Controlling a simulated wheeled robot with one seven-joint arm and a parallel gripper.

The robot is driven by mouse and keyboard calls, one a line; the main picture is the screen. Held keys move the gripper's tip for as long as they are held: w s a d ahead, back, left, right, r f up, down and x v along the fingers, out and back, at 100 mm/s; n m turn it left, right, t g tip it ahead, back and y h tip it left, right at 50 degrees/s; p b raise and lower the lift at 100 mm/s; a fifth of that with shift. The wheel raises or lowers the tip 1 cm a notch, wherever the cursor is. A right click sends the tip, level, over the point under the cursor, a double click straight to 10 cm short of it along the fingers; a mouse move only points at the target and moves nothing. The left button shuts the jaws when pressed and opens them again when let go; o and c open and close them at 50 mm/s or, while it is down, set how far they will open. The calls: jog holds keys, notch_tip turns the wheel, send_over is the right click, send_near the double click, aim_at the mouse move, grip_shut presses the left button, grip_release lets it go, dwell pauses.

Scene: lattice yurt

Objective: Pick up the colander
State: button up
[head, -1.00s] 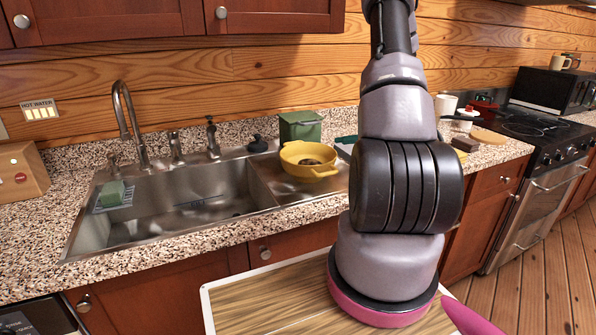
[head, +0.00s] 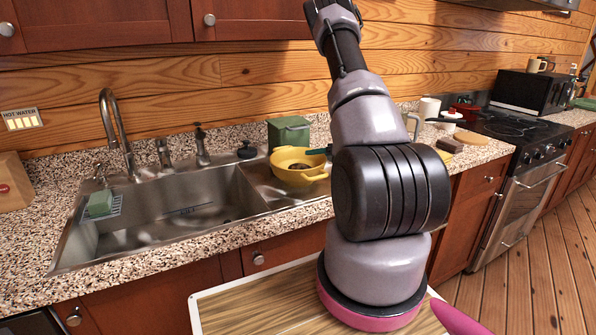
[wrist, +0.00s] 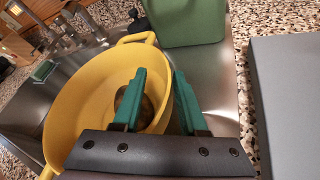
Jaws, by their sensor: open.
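The yellow colander (head: 293,174) sits on the steel drainboard at the right of the sink. It is a round bowl with side handles, and it also shows in the wrist view (wrist: 82,105). Something dark and round shows inside it. My gripper (wrist: 160,73) has green fingers, apart and empty. In the wrist view the left finger overlaps the bowl's inside and the right finger appears just outside its right rim. I cannot tell their exact height or whether they touch. In the head view a green finger shows at the colander's right rim; my arm hides the rest.
A green box (head: 289,132) stands close behind the colander. A grey flat-topped object (wrist: 288,95) lies to the right in the wrist view. The sink basin (head: 170,212) is left, with a faucet (head: 117,135) behind. Mugs and a stove (head: 510,130) are farther right.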

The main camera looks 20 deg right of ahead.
jog(key=shift+w+a+f, duration=0.1)
jog(key=shift+w, duration=0.15)
grip_shut()
dwell(1.3)
